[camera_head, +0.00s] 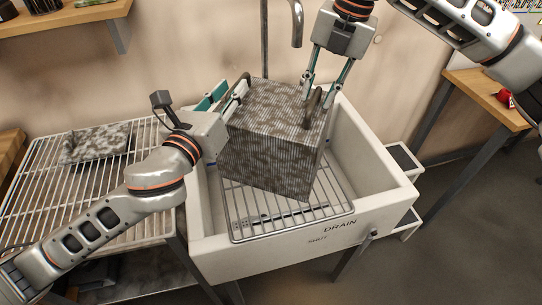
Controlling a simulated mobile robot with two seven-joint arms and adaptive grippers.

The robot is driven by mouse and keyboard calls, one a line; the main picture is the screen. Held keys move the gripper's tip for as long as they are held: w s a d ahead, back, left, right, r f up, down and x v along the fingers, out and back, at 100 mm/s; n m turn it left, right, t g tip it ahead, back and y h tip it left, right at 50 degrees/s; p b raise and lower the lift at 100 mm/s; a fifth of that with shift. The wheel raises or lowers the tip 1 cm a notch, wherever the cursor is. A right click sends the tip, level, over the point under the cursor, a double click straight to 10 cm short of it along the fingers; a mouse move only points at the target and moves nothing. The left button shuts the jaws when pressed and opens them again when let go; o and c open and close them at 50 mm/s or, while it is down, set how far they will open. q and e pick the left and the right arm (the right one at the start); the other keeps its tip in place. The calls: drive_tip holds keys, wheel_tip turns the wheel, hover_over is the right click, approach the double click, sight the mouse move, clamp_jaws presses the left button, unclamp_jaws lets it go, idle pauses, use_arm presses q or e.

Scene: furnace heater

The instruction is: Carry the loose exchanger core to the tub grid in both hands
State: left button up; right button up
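The exchanger core (268,145), a grey mottled, finned block, is in the white tub (378,185), over the wire tub grid (335,195). Its lower edge appears to rest on the grid, but the contact at the back is hidden. A dark handle (313,108) stands on its right side and another (243,78) at its upper left. My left gripper (225,94) is at the left handle, with its teal-padded fingers apart. My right gripper (322,92) points down at the right handle, its fingers spread on either side of it.
A wire rack table (45,195) at the left holds a flat mottled panel (95,143). A faucet (297,25) rises behind the tub. A wooden table (485,95) with a red item stands at the right. The floor at the right front is clear.

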use_arm(q)
drive_tip(key=shift+d, duration=0.1)
drive_tip(key=shift+s+f, duration=0.1)
drive_tip(key=shift+s, duration=0.1)
use_arm(e)
drive_tip(key=shift+a, duration=0.1)
drive_tip(key=shift+r, duration=0.15)
use_arm(q)
drive_tip(key=v, duration=0.7)
use_arm(e)
wheel_tip(320, 180, up, 12)
drive_tip(key=d, duration=0.2)
drive_tip(key=shift+s+f, duration=0.25)
drive_tip(key=shift+s, duration=0.2)
drive_tip(key=shift+d, duration=0.1)
use_arm(q)
drive_tip(key=shift+s, duration=0.1)
